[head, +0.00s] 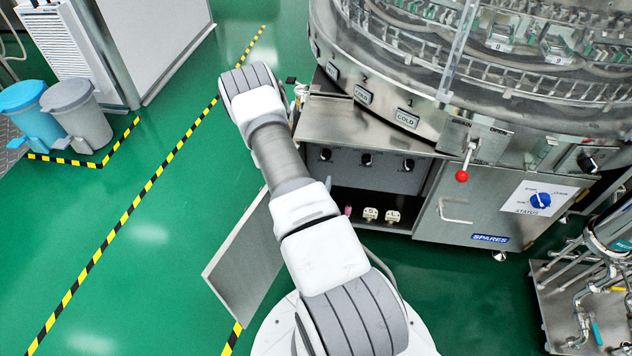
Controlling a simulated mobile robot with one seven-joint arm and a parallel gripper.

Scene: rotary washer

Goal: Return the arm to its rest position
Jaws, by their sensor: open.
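My arm rises from the bottom centre and reaches up and left over the floor, with its bend near the top left of the washer. My gripper cannot be made out; the arm's upper end hides what lies beyond it. Small pale and dark parts show just right of that bend, but I cannot tell what they are. The rotary washer (405,118) stands at the upper right, with plates marked COLD on its rim. I see nothing held.
A grey door panel (243,272) stands open left of my arm. A red-knobbed lever (462,175) sticks out. A piping cart (560,300) stands right; bins (78,112) stand left.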

